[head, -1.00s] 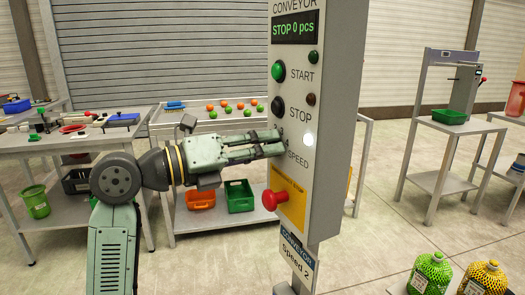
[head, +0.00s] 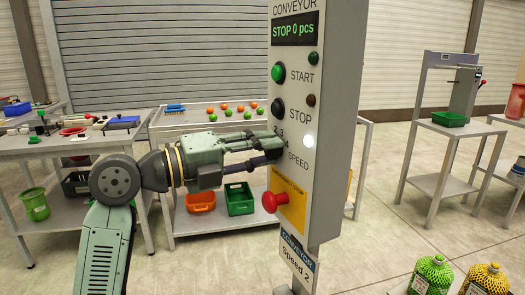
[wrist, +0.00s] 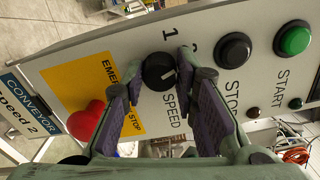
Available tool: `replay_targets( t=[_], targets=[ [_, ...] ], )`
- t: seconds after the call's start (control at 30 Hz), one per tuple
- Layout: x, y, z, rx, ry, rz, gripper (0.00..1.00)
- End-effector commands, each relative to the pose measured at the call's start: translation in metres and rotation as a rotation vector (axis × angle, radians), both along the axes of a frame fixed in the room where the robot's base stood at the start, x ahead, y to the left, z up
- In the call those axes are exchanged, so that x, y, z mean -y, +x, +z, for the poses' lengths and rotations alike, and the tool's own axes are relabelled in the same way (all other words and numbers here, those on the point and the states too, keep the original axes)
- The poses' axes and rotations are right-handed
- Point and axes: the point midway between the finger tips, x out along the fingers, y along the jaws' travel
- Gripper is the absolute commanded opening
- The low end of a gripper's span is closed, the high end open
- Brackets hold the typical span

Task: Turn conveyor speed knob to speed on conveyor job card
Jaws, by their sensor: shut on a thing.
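The black conveyor speed knob (wrist: 158,71) is on the panel above the word SPEED in the wrist view. A pale pointer line shows on its face; I cannot tell surely which number it points at. My gripper (wrist: 160,78) is shut on the knob, with one finger on each side. In the head view my gripper (head: 274,145) reaches the panel from the left and hides the knob. The conveyor job card (head: 298,263) hangs below the panel and reads "Speed 2". It also shows at the left of the wrist view (wrist: 24,103).
The red emergency stop button (head: 276,201) sticks out below my gripper, close to one finger in the wrist view. The black STOP button (head: 278,107) and green START button (head: 278,73) are above. The display (head: 296,30) reads "STOP 0 pcs".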

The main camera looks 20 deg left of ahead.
Motion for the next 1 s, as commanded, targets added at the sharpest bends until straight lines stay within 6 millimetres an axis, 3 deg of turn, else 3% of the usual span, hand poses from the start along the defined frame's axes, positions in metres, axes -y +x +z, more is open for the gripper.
replay_targets(
  t=[0.33,0.37,0.63,1.0],
  targets=[
    [-0.0009,0.0003,0.0009,0.001,-0.002,0.003,0.00],
    [-0.0009,0.0003,0.0009,0.001,-0.002,0.003,0.29],
    [-0.0004,0.0001,0.0004,0.001,-0.001,0.002,0.47],
    [-0.0035,-0.0029,0.0004,0.001,-0.001,0.003,0.47]
  ],
)
